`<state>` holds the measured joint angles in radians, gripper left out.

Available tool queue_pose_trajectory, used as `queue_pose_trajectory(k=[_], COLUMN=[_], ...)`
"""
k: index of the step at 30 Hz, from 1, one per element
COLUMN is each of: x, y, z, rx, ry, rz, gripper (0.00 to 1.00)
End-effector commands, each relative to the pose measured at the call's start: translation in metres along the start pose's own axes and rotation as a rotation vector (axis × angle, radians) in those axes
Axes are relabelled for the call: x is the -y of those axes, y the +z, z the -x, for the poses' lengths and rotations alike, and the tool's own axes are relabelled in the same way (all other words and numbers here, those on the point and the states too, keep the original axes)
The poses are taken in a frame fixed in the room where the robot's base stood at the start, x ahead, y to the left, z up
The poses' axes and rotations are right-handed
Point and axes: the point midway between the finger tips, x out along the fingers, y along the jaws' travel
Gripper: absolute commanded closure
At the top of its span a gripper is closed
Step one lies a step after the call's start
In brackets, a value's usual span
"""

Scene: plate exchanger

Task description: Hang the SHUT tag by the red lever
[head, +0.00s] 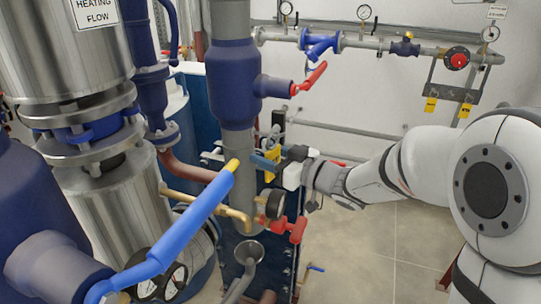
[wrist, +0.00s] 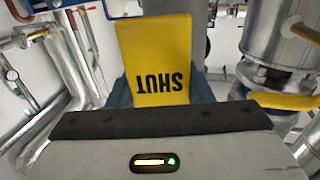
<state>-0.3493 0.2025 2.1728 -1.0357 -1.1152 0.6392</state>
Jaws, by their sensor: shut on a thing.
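My gripper (head: 268,160) is shut on the yellow SHUT tag (wrist: 157,60), whose lettering reads upside down in the wrist view. The tag (head: 271,168) also shows as a small yellow patch at the gripper in the head view. A red lever (head: 311,78) sticks out from the large blue valve on the vertical grey pipe, above and to the right of my gripper. I cannot tell which one the task means. The tag appears apart from both levers.
A long blue lever (head: 192,230) with a yellow tip crosses the foreground. A gauge (head: 272,204) is just below my gripper. Two yellow tags (head: 431,104) (head: 465,110) hang on a bracket at right, below a red round knob (head: 456,60). Open floor shows at lower right.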

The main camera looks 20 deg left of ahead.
Motion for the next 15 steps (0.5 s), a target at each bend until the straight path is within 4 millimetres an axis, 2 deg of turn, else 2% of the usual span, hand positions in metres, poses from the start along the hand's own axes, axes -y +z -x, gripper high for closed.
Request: queue_pose_trajectory(k=[14, 15], x=[-0.0001, -0.0001], y=[-0.0002, -0.0002], z=[0.0001, 0.0001], rx=[0.000, 0.000], ry=[0.000, 0.000], rz=[0.000, 0.000], gripper=[0.76, 0.52])
